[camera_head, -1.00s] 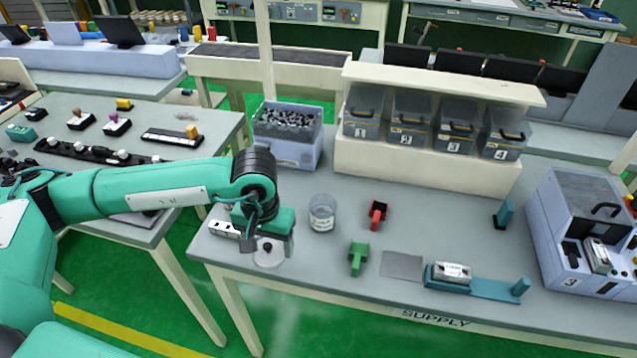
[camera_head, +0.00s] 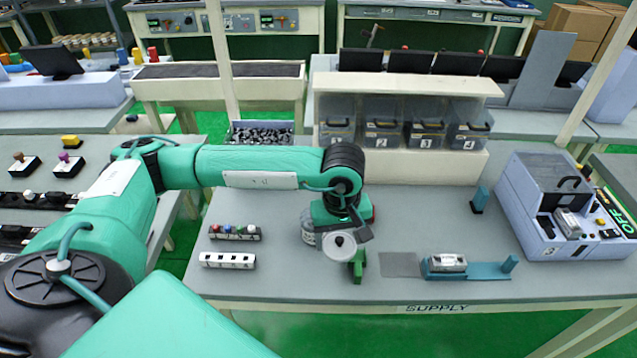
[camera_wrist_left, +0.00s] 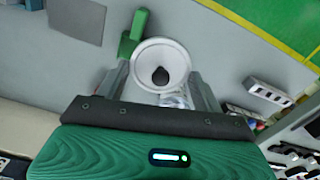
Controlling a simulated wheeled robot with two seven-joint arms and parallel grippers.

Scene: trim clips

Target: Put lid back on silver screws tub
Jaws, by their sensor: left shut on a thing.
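The white round lid (camera_head: 341,251) with a black knob is in my left gripper (camera_head: 345,232), which is shut on it. In the left wrist view the lid (camera_wrist_left: 146,58) sits between the two fingers (camera_wrist_left: 160,88), its knob toward the camera. The clear screws tub (camera_head: 308,238) stands on the supply table, partly hidden behind my gripper and the lid. A piece of it shows below the lid in the wrist view (camera_wrist_left: 174,101). The lid is in front of the tub and slightly to its right in the head view; I cannot tell the gap between them. My right gripper is out of view.
A green scoop (camera_head: 357,269) lies just in front of the lid, and a red one (camera_head: 374,211) is mostly hidden behind my gripper. Two small racks (camera_head: 228,260) (camera_head: 234,232) lie to the left. A grey mat (camera_head: 399,264) and a teal fixture (camera_head: 487,267) are to the right.

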